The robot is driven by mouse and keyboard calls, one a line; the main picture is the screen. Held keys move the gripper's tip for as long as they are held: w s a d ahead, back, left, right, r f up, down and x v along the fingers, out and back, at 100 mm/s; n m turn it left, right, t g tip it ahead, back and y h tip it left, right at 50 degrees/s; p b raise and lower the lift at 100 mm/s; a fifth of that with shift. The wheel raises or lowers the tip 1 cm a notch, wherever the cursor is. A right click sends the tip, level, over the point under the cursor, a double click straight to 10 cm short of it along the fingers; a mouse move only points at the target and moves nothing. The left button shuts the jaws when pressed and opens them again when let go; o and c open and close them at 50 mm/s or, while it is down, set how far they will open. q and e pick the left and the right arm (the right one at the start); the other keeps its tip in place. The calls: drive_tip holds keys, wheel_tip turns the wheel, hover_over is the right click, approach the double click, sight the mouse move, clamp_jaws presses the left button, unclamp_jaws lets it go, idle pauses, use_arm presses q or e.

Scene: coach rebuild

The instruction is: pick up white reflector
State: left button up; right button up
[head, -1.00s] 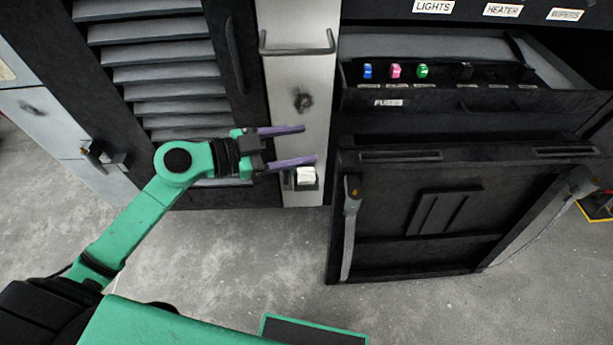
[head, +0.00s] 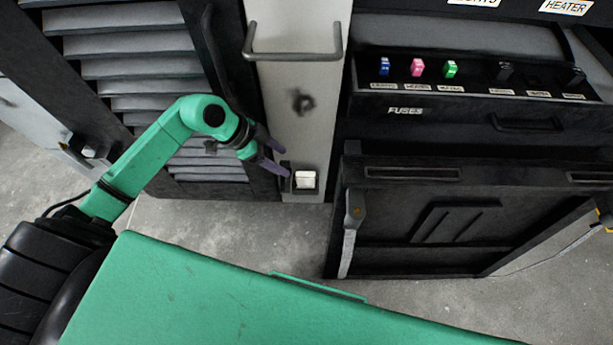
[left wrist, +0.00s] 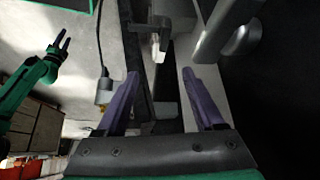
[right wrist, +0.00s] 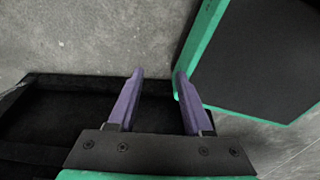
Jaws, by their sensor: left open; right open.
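The white reflector (head: 305,179) is a small white block in a dark holder at the foot of the pale upright panel (head: 296,120). My left gripper (head: 281,159) is open, with its purple fingers just left of the reflector, the lower fingertip near the holder. In the left wrist view my left gripper (left wrist: 162,76) is empty; whether the pale piece beyond its fingers is the reflector, I cannot tell. My right gripper (right wrist: 158,74) is open and empty above the floor; it also shows in the left wrist view (left wrist: 63,40).
A louvred dark door (head: 140,75) stands left of the panel, with a grey bar handle (head: 296,56) above. To the right are an open fuse drawer (head: 450,110) with coloured fuses and a dark lowered hatch (head: 455,230). Grey floor (head: 210,225) lies clear below.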

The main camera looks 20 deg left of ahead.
sight(305, 176)
use_arm(q)
drive_tip(key=x, duration=1)
drive_tip(key=shift+d+f, duration=0.2)
clamp_jaws()
use_arm(e)
drive_tip(key=shift+w+f, duration=0.1)
drive_tip(key=shift+w, duration=0.3)
use_arm(q)
drive_tip(key=shift+s, duration=0.1)
idle(0.3)
